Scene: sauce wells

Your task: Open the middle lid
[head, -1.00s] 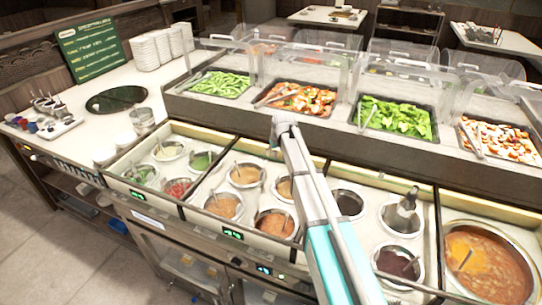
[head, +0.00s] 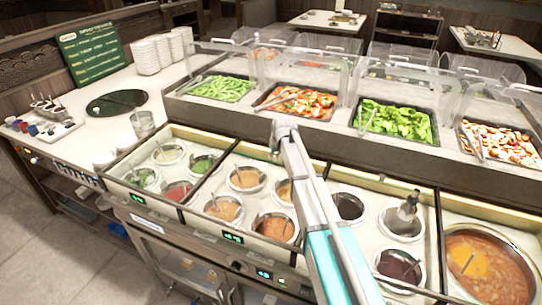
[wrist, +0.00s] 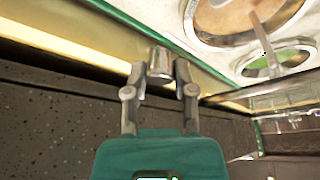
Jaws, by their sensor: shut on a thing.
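In the wrist view my gripper (wrist: 160,76) has its two fingers closed around a shiny metal knob (wrist: 159,60). The knob sits at the edge of a pale yellow panel (wrist: 75,42), which looks like the raised lid of the middle well; I cannot be sure. In the head view the middle sauce section (head: 222,180) is uncovered, with several round sauce pots showing. A pale panel (head: 240,149) stands along its back edge.
The left section (head: 150,159) and right section (head: 368,240) also show open pots. A soup pot (head: 485,266) is at far right. Behind stands a raised salad counter (head: 240,112) with clear guards (head: 305,66). Sauce pots (wrist: 245,15) lie close to my fingers.

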